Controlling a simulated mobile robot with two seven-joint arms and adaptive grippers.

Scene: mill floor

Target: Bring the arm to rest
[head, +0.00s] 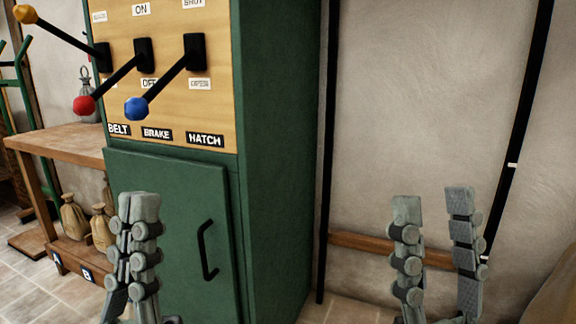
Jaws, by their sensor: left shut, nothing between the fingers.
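My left gripper (138,212) points up in front of the green cabinet's door, its fingers together with nothing between them. My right gripper (433,205) stands at the lower right before the pale wall. Its two fingers are apart and the space between them is empty. Neither gripper appears to touch anything. The cabinet's panel carries three levers: a yellow-knobbed one (25,14) over BELT, a red-knobbed one (84,105) over BRAKE and a blue-knobbed one (136,108) over HATCH. The yellow lever slants up to the left; the red and blue ones slant down to the left.
The green cabinet (275,150) has a black door handle (207,250). A wooden table (60,143) stands left of it, with tied sacks (75,220) on a low shelf. A wooden rail (360,243) and black pipes run along the wall (430,100) at right.

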